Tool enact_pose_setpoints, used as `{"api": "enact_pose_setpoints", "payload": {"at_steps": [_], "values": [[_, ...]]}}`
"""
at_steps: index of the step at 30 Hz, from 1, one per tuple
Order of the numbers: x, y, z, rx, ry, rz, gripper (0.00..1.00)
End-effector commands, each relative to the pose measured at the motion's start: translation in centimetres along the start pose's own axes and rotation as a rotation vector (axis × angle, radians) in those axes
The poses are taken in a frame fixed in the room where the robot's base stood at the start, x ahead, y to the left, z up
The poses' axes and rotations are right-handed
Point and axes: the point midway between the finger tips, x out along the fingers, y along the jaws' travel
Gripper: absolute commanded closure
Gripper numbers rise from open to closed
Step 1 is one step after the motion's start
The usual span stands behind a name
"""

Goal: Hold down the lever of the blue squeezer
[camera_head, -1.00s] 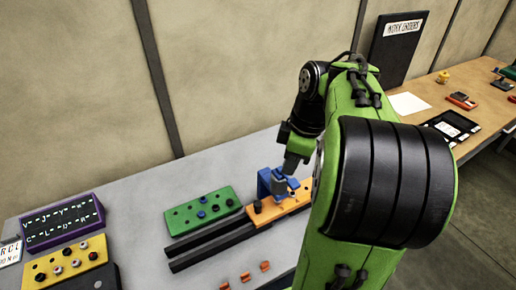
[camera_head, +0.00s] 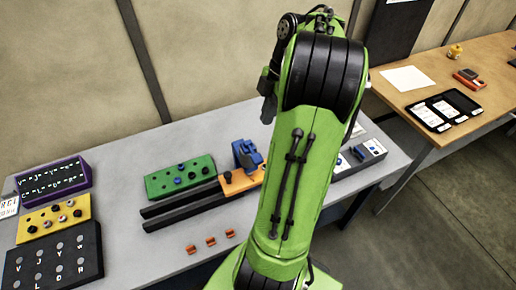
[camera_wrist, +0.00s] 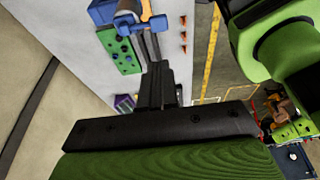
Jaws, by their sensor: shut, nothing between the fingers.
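The green block (camera_head: 180,178) with knobs lies left of the squeezer. Two dark rails (camera_head: 182,208) run left from the orange block. Several small orange clips (camera_head: 210,241) lie in front. Yellow (camera_head: 53,219) and purple (camera_head: 52,181) panels stand at far left. My arm hides the table's right-middle.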

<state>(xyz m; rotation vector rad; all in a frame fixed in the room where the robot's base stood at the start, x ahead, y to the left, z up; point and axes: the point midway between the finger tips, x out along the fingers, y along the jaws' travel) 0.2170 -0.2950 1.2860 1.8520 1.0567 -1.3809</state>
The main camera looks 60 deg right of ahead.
Motion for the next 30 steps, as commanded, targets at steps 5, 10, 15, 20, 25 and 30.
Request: {"api": "enact_pose_setpoints", "payload": {"at_steps": [5,10,15,20,25,30], "values": [[4.3,0.0,0.1,0.000,0.002,-0.004,1.00],[8.0,-0.1,0.1,0.001,0.002,-0.004,1.00],[11.1,-0.1,0.5,0.002,0.002,-0.004,1.00],[12.8,-0.1,1.1,0.002,0.000,-0.002,1.00],[13.2,0.0,1.2,0.001,-0.002,0.001,1.00],[13.1,0.0,1.2,0.001,-0.002,0.001,1.00]]}}
